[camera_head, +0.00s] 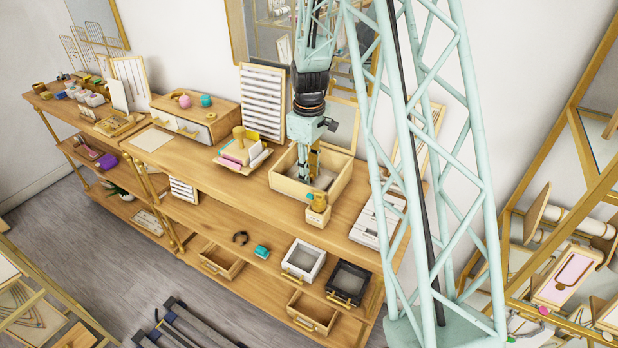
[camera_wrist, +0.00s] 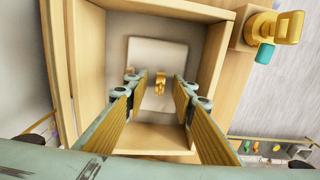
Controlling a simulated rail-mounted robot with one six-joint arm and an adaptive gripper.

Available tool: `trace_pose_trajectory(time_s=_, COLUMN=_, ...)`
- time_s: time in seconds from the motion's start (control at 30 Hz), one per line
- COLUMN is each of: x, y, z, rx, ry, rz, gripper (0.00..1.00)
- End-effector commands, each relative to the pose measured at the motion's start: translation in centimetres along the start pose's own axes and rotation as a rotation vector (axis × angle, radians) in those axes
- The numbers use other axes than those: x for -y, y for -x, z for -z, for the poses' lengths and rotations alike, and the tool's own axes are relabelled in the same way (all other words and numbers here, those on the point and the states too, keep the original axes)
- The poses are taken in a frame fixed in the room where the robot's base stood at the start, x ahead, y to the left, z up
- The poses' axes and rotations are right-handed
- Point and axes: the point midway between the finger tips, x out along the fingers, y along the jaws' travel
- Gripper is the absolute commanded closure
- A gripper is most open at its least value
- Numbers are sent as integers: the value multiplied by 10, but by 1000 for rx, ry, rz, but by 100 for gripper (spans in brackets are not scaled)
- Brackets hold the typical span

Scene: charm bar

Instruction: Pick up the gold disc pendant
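A small gold piece (camera_wrist: 160,87), likely the gold disc pendant, lies on a pale square pad (camera_wrist: 152,57) inside an open wooden box (camera_wrist: 165,137). Its disc shape is not clear at this size. My gripper (camera_wrist: 159,82) is open, and its two fingers stand on either side of the gold piece with clear gaps. In the head view, my gripper (camera_head: 313,170) reaches down into the open box (camera_head: 287,183) on the wooden counter. The gold piece cannot be made out there behind the gripper and box wall.
The box's raised lid (camera_head: 341,127) stands behind my gripper. A small wooden block with a gold ring-like piece (camera_head: 318,203) and a teal part stands close to the box's front corner. A slotted white tray (camera_head: 377,219) lies to the right. Free counter (camera_head: 215,180) lies to the left.

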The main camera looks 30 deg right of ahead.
Motion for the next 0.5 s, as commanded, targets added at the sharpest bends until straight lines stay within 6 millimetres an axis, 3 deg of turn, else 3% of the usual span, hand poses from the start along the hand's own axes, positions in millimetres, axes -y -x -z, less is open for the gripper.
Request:
trace_pose_trajectory(time_s=0.43, x=0, y=0, z=0, rx=0, ry=0, rz=0, gripper=76)
trace_pose_trajectory(time_s=0.5, x=0, y=0, z=0, rx=0, ry=0, rz=0, gripper=82)
